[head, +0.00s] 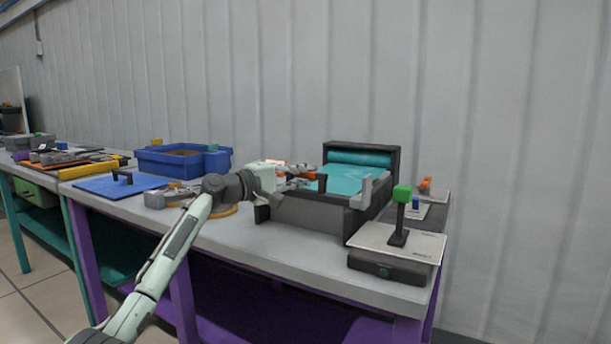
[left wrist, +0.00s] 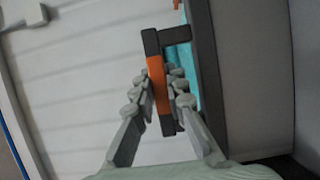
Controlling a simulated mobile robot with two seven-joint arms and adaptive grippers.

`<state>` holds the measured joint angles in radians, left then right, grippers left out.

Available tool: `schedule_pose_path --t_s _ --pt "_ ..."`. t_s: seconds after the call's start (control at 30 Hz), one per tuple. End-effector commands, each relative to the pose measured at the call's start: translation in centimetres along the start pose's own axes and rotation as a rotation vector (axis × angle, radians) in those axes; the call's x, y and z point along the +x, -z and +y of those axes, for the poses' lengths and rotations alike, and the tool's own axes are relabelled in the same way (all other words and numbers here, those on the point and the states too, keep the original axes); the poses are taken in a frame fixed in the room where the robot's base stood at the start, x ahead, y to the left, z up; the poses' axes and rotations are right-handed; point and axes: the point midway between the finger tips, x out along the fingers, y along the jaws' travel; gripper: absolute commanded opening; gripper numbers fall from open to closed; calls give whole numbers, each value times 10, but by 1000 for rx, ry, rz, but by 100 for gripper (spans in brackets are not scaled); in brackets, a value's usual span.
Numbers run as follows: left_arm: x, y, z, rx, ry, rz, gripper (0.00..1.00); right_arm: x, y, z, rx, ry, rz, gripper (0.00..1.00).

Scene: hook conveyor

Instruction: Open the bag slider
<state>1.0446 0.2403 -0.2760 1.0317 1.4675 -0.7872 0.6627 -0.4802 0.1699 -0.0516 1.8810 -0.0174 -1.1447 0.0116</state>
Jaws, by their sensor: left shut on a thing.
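The teal also shows in the left wrist view (left wrist: 181,62). At the box's left side is the slider, a dark bar with an orange grip band (left wrist: 157,82). My left gripper (head: 300,178) reaches over the box's left end from the left. In the left wrist view its fingers (left wrist: 161,90) lie on both sides of the orange band and are shut on it. The fingers hide part of the slider in the head view. My right gripper is in neither view.
A grey bracket (head: 366,192) stands up at the box's right wall. Right of it is a flat pad (head: 400,241) with a green-topped post (head: 402,194). A blue bin (head: 182,160) and blue board (head: 120,186) lie to the left. The front table edge is mostly clear.

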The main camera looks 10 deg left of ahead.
Motion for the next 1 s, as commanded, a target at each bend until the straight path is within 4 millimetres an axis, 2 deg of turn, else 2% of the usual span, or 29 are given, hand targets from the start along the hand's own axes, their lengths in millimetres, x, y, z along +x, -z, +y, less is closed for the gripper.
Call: schedule_pose_path --t_s 0.07,0.1,0.13,0.43,0.53,0.67,1.0 --pt "0 0 0 0 0 1 0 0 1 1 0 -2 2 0" --pt "0 0 0 0 0 1 17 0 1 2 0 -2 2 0" --pt "0 0 0 0 0 1 21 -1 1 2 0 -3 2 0" --pt "-1 0 0 0 0 1 22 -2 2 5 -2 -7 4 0" --pt "-6 1 -1 0 0 2 22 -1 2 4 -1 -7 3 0" --pt "-26 2 -1 1 0 4 22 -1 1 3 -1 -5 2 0" --pt "-96 0 -1 1 1 2 22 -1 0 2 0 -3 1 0"
